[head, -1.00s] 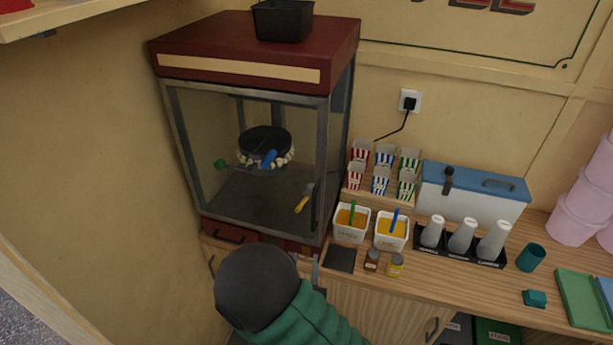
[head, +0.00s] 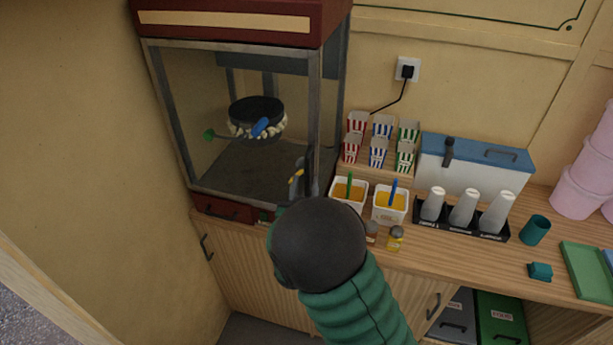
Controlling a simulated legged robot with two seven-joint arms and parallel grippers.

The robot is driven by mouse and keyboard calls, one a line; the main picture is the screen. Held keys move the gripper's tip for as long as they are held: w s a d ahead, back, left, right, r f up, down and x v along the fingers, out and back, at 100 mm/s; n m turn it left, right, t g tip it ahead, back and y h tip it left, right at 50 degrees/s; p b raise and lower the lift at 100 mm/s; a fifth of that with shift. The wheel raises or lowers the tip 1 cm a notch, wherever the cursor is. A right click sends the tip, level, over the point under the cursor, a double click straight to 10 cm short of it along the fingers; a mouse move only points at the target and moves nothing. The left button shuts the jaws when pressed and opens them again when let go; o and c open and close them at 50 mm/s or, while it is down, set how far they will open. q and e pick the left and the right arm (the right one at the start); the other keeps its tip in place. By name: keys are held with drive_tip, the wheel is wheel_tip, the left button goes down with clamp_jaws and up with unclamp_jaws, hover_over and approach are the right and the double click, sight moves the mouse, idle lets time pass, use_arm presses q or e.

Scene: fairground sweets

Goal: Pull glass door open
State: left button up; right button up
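The glass door (head: 235,120) is the front pane of the red-topped popcorn machine (head: 230,20) at the left of the head view. It looks closed in its grey metal frame. My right gripper (head: 307,170) is up at the door's lower right edge, where the dark upright handle is. My round dark wrist and green forearm hide most of the gripper. I cannot tell whether its fingers are around the handle or only beside it, or whether they are open or shut. My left gripper is not in view.
Right of the machine stand striped boxes (head: 379,150), two white tubs (head: 390,203) and small jars (head: 395,237). A wooden cabinet (head: 245,265) is below.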

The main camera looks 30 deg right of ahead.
sight(307, 179)
drive_tip(key=x, duration=0.3)
drive_tip(key=shift+w+d+f, duration=0.1)
drive_tip(key=shift+d, duration=0.25)
drive_tip(key=shift+a, duration=0.1)
drive_tip(key=shift+c, duration=0.2)
drive_tip(key=shift+a, duration=0.1)
clamp_jaws()
idle(0.7)
